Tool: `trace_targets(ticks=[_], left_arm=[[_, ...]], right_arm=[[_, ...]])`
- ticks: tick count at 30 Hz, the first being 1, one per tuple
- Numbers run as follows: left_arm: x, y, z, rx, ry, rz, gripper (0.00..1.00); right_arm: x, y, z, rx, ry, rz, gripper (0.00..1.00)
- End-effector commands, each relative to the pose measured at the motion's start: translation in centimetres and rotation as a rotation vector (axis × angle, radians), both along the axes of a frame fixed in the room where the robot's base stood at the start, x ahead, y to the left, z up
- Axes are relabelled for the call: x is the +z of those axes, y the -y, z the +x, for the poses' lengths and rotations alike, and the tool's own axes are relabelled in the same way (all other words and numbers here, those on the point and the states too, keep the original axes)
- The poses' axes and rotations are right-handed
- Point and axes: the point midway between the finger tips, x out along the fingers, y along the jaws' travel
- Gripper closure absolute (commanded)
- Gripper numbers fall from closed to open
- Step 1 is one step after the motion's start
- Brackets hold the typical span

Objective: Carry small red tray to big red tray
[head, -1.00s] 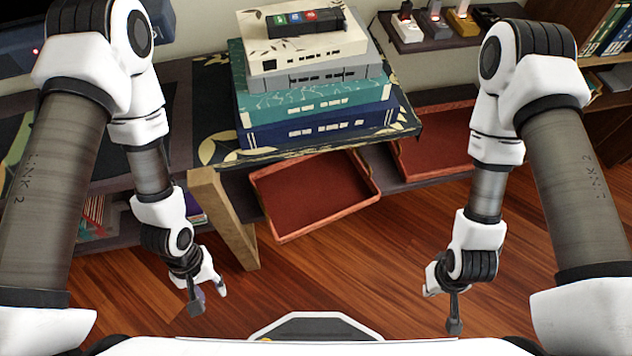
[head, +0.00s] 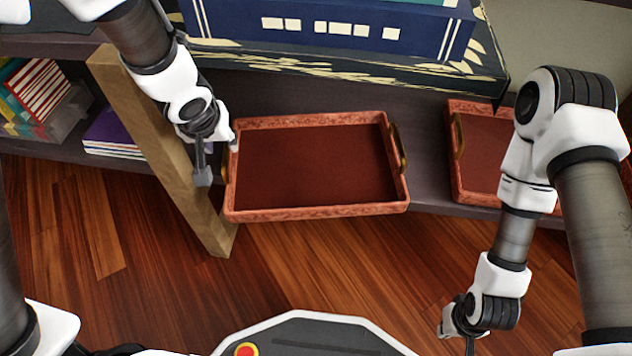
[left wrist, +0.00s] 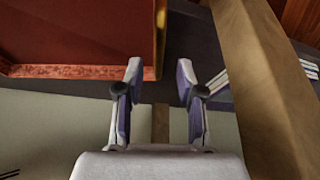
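A red tray (head: 315,211) with brass handles lies on the dark lower shelf in the middle of the head view, and it is empty. A second red tray (head: 486,150) is to its right, partly hidden by my right arm. I cannot tell which is the small one. My left gripper (head: 217,160) is at the left end of the middle tray, by its left handle. In the left wrist view my left gripper (left wrist: 160,75) is open, with its fingers apart and a tray handle (left wrist: 160,35) just beyond the gap. My right gripper (head: 465,335) hangs low over the floor; its fingers are unclear.
A wooden upright (head: 165,150) stands close beside my left gripper. Large blue books (head: 330,35) rest on the patterned board (head: 340,72) above the trays. The wooden floor (head: 300,265) in front is clear.

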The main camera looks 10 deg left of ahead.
Motion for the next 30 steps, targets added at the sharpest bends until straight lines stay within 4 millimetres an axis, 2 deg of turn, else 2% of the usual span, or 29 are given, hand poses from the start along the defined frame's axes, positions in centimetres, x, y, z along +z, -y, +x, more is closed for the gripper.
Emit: trace_targets(ticks=[13,21,22,24,25,30], left_arm=[[-6.7,-0.5,2.6,-0.001,0.0,-0.002,0.62],[-6.8,-0.6,3.0,0.001,0.0,-0.001,0.62],[-6.8,-0.6,3.0,0.001,0.0,-0.001,0.66],[-6.8,-0.6,2.9,0.001,0.0,-0.001,0.91],[-6.8,-0.6,2.9,0.001,0.0,-0.001,1.0],[-6.8,-0.6,2.9,0.001,0.0,-0.001,1.0]], right_arm=[[-5.9,0.1,0.2,-0.01,0.006,-0.001,1.0],[-5.8,0.1,0.3,-0.012,0.008,-0.001,1.0],[-5.8,0.1,0.3,-0.012,0.008,-0.001,1.0],[-5.8,0.1,0.3,-0.012,0.008,-0.001,1.0],[-5.8,0.1,0.3,-0.012,0.008,-0.001,1.0],[-5.9,0.1,0.3,-0.012,0.008,-0.001,1.0]])
